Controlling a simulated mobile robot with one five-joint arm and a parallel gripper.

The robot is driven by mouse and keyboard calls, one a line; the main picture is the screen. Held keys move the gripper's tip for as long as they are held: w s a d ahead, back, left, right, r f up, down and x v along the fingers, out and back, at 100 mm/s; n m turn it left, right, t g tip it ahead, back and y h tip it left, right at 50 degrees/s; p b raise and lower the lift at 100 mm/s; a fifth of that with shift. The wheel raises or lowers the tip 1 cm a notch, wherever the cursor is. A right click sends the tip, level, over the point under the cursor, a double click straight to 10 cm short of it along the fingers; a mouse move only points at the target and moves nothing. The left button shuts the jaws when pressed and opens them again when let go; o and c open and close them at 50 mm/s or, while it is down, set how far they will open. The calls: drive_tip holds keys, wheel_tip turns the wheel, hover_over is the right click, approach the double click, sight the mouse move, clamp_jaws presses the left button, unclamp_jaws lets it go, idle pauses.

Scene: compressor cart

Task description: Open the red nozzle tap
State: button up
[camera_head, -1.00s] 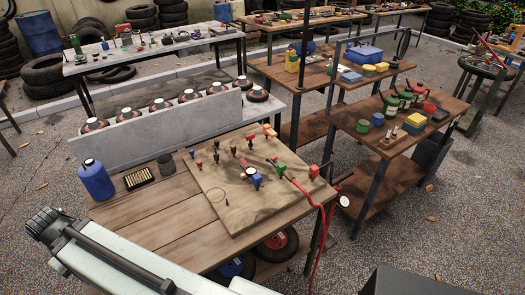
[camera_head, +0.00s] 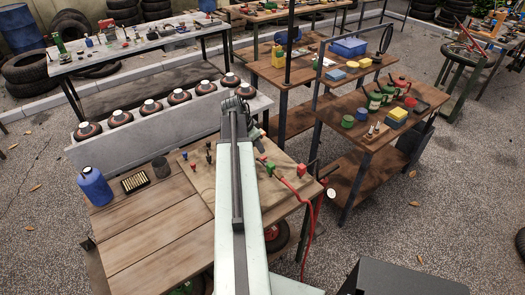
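The wooden fitting board (camera_head: 203,182) lies on the workbench, and my arm covers its middle. A red block-shaped fitting (camera_head: 301,170) stands near the board's right edge. A green fitting (camera_head: 270,167) with a red hose (camera_head: 306,207) stands left of it. A small red-bodied fitting (camera_head: 193,167) stands at the board's left. I cannot tell which red part is the nozzle tap, or whether it is open. My arm reaches up across the board to a dark joint beyond it.
A blue jug (camera_head: 94,186), a small tray of brass pieces (camera_head: 134,182) and a dark cup (camera_head: 161,167) stand on the bench's left. Behind is a grey rack (camera_head: 110,150) with several round parts. A cluttered shelf (camera_head: 345,108) stands at right.

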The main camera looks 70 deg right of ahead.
sight(264, 157)
drive_tip(key=b+x, duration=0.3)
drive_tip(key=x, duration=0.1)
drive_tip(key=b+x, duration=0.4)
drive_tip(key=shift+w+a+f, duration=0.1)
drive_tip(key=shift+w+a, duration=0.05)
drive_tip(key=shift+w, duration=0.1)
drive_tip(key=shift+c, duration=0.3)
